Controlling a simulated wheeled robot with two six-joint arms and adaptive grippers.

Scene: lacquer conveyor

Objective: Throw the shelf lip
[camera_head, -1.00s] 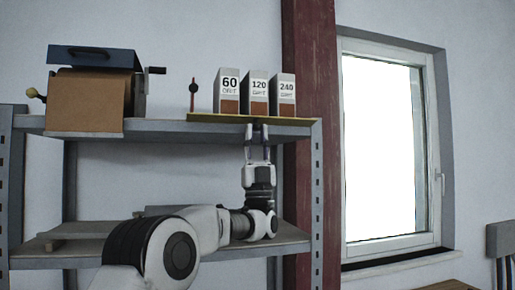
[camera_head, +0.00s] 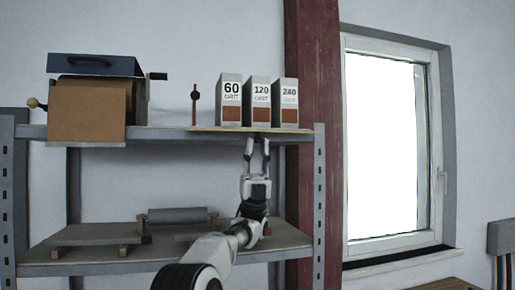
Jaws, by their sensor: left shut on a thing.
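The shelf lip (camera_head: 215,130) is a thin yellowish strip along the right front of the upper shelf. It runs below three grit boxes. My left gripper (camera_head: 258,141) reaches up from below and is shut on the lip near its middle. Its two fingers point upward and the tips meet the lip's underside, so their exact hold is hidden. The grit boxes marked 60 (camera_head: 230,98), 120 (camera_head: 261,100) and 240 (camera_head: 289,102) stand upright in a row behind the lip. My right gripper is not in view.
A thin red peg with a black knob (camera_head: 195,96) stands left of the boxes. A blue-topped cranked box with a brown sheet (camera_head: 88,108) fills the shelf's left. A grey roller (camera_head: 178,215) lies on the lower shelf. A red post (camera_head: 313,70) and a window are to the right.

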